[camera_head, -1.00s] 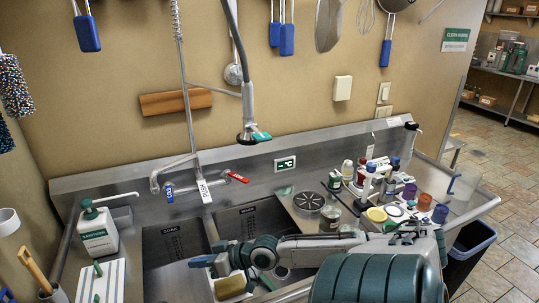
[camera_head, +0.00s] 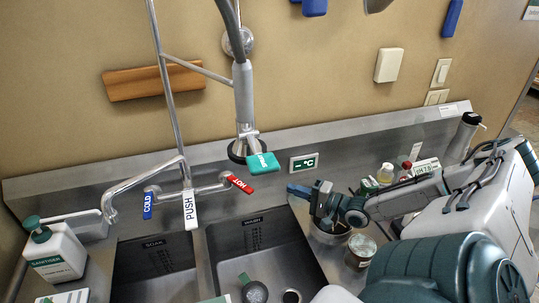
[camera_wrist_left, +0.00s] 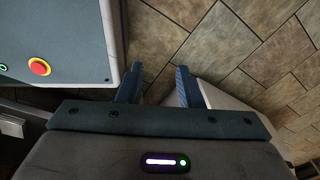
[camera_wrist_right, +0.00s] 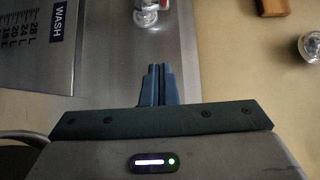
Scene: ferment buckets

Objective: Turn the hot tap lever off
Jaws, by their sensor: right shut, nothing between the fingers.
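The red hot tap lever (camera_head: 240,184), marked HOT, sticks out to the right of the chrome wall tap (camera_head: 207,190) and slants slightly down. The blue cold lever (camera_head: 148,205) is on the tap's left end. My right gripper (camera_head: 293,189) is right of the hot lever, apart from it, with its fingers shut and empty. In the right wrist view its fingers (camera_wrist_right: 157,84) point toward a chrome tap end (camera_wrist_right: 147,14) at the top edge. My left gripper (camera_wrist_left: 158,84) shows only in its wrist view, fingers apart and empty, over floor tiles.
A spray head with a teal tag (camera_head: 263,162) hangs just above and right of the hot lever. A white PUSH tag (camera_head: 189,210) hangs between the levers. The wash basin (camera_head: 262,245) lies below. Jars and bottles (camera_head: 384,174) crowd the right counter.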

